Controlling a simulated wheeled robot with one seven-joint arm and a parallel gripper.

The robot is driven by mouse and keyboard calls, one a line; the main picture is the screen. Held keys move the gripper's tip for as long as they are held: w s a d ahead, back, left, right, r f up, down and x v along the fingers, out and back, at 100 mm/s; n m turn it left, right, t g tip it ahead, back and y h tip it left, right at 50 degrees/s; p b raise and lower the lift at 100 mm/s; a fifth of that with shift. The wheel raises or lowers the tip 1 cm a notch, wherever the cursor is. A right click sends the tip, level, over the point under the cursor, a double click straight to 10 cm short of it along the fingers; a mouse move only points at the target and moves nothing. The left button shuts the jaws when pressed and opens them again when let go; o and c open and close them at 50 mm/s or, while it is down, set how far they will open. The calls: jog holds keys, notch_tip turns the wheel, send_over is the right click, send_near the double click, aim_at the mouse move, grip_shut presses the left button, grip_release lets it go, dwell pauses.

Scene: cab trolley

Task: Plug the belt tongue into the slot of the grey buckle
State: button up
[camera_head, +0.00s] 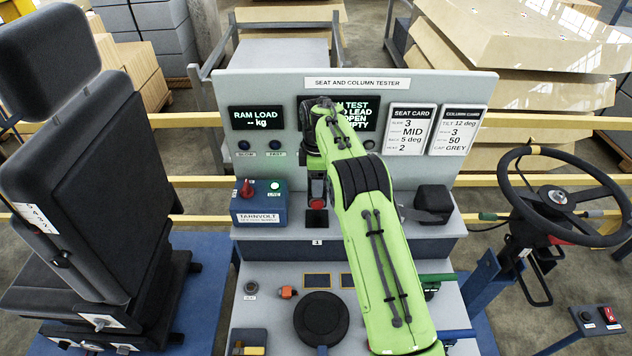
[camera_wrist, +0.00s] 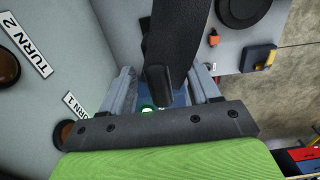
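My gripper (camera_head: 314,150) is low in front of the tester panel, largely covered by my green arm in the head view. In the wrist view its two grey fingers (camera_wrist: 163,85) stand apart, with gaps beside the dark piece between them. That piece is the narrow lower end of a wide black strap (camera_wrist: 178,30), which looks like the belt and its tongue. I cannot tell whether the fingers touch it. A dark block with a red face (camera_head: 317,188), which looks like a buckle, stands below my gripper. Its slot is not visible.
A blue box with a red knob and green lamp (camera_head: 259,216) stands left of the red-faced block. A black block (camera_head: 433,201) stands to the right. The panel (camera_head: 285,90) rises behind. A round black disc (camera_head: 321,318) lies in front. The seat and steering wheel flank the trolley.

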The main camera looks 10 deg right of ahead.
grip_shut()
jog(key=shift+r, duration=0.15)
jog(key=shift+r+p, duration=0.75)
jog(key=shift+r, duration=2.1)
